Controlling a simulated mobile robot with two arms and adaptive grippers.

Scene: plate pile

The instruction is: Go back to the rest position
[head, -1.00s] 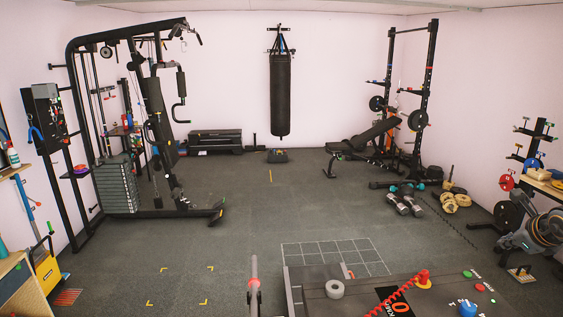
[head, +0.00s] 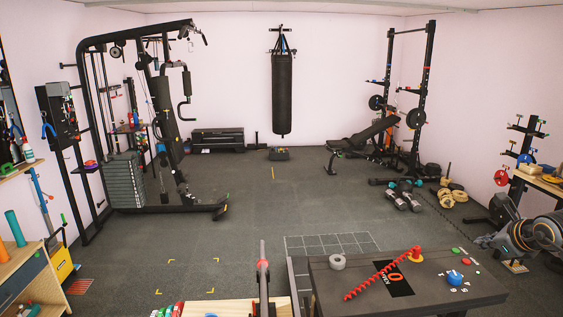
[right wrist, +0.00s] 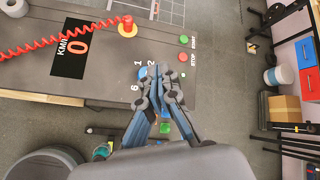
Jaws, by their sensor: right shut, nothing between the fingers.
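My right arm comes in at the right edge of the head view. Its gripper (head: 484,241) is held in the air just right of the dark console. In the right wrist view the fingers of my right gripper (right wrist: 156,80) are together with nothing between them. Their tips appear over the console's edge near the blue knob (right wrist: 143,73); I cannot tell the height. My left gripper is not in view.
The dark console (head: 330,290) has a red coiled cord (head: 375,278) and a tape roll (head: 337,262). A handrail (head: 263,265) stands left of it. A wooden shelf (head: 541,181) is behind my right arm. The floor (head: 230,225) ahead is largely open.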

